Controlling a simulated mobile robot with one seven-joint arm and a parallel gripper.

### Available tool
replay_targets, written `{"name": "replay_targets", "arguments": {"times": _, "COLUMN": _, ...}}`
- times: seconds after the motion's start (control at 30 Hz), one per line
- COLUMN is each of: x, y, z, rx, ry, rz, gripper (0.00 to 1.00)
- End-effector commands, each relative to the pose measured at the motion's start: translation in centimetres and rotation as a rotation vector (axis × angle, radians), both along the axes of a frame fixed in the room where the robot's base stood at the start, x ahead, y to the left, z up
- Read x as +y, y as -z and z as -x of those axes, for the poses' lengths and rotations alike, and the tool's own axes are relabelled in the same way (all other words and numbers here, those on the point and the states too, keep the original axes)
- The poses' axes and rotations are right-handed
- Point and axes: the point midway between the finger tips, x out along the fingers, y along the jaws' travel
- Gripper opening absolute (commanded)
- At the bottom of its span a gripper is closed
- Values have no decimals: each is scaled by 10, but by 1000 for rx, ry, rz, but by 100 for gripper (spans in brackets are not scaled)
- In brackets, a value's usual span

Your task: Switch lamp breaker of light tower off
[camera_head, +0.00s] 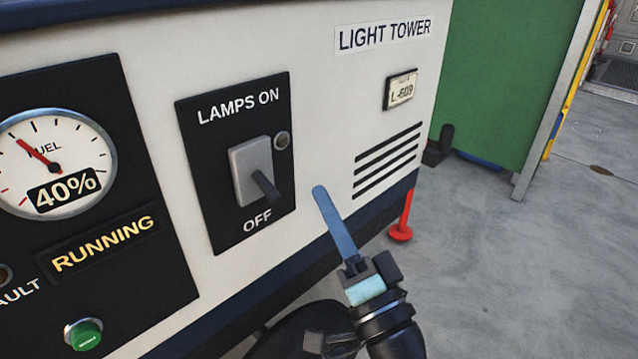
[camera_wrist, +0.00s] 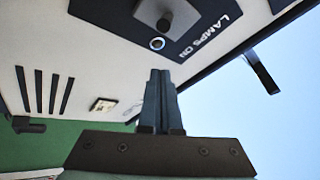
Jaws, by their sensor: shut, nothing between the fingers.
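The lamp breaker (camera_head: 250,165) is a grey block with a dark lever (camera_head: 266,186) on a black panel (camera_head: 200,150) of the white light tower. The panel reads LAMPS ON above and OFF below. The lever slants down, towards OFF. A small round indicator (camera_head: 282,140) beside the breaker looks grey and unlit. My gripper (camera_head: 320,190) is shut and empty, right of the panel and apart from the lever. In the wrist view my gripper (camera_wrist: 160,73) shows closed fingers, with the lever (camera_wrist: 165,22) beyond the tips and the panel appearing upside down.
A fuel gauge (camera_head: 52,165) reads 40%, above a RUNNING sign (camera_head: 103,243) and a green button (camera_head: 84,335). A red post (camera_head: 402,220) stands beside the tower. Concrete floor (camera_head: 520,260) is open at right.

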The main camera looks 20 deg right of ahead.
Motion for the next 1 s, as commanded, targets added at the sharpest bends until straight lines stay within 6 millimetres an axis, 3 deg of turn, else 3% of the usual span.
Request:
{"name": "replay_targets", "arguments": {"times": 0.1, "x": -1, "y": 17, "z": 20, "rx": 3, "ry": 3, "rz": 0, "gripper": 0}}
{"name": "replay_targets", "arguments": {"times": 0.33, "x": -1, "y": 30, "z": 40, "rx": 0, "ry": 2, "rz": 0, "gripper": 0}}
{"name": "replay_targets", "arguments": {"times": 0.93, "x": -1, "y": 31, "z": 43, "rx": -1, "ry": 2, "rz": 1, "gripper": 0}}
{"name": "replay_targets", "arguments": {"times": 1.0, "x": 3, "y": 24, "z": 40, "rx": -2, "ry": -1, "rz": 18, "gripper": 0}}
